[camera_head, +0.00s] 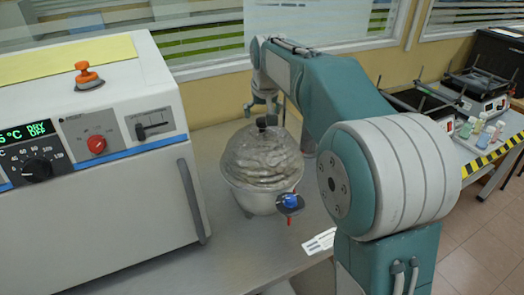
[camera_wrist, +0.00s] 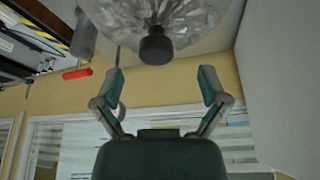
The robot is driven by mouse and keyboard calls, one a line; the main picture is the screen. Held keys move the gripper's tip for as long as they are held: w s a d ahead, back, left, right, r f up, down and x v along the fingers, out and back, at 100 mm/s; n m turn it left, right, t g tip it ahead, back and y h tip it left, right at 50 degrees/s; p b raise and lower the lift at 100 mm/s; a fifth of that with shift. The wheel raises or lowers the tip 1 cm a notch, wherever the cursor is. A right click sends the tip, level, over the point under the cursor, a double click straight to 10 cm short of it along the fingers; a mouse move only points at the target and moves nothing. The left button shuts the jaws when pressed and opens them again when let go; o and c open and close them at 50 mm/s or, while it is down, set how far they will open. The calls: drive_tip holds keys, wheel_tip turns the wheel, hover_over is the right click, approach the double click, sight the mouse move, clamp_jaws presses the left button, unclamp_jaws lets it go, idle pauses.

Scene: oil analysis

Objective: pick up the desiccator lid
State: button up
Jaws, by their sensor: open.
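The desiccator lid (camera_head: 262,155) is a domed, clear glass cover with a dark knob (camera_head: 261,123) on top. It sits on the pale desiccator bowl (camera_head: 250,199) on the bench. In the wrist view the lid (camera_wrist: 185,18) shows at the top, with its black knob (camera_wrist: 156,48) pointing towards my gripper. My gripper (camera_wrist: 162,76) is open and empty, its two fingers spread to either side of the knob's line and a little short of it. In the head view my gripper (camera_head: 264,106) hangs just above the knob. Its fingertips are small there, so contact is hard to judge.
A white oven (camera_head: 100,205) stands close on the left. A blue-knobbed valve (camera_head: 290,201) sticks out of the bowl's front right. A white label (camera_head: 320,242) lies on the bench (camera_head: 235,262). The window wall is behind; another bench with devices (camera_head: 475,83) and small bottles is at right.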

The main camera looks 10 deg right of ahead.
sight(262, 119)
drive_tip(key=x, duration=0.4)
drive_tip(key=shift+w+d+f, duration=0.15)
drive_tip(key=shift+w, duration=0.05)
clamp_jaws()
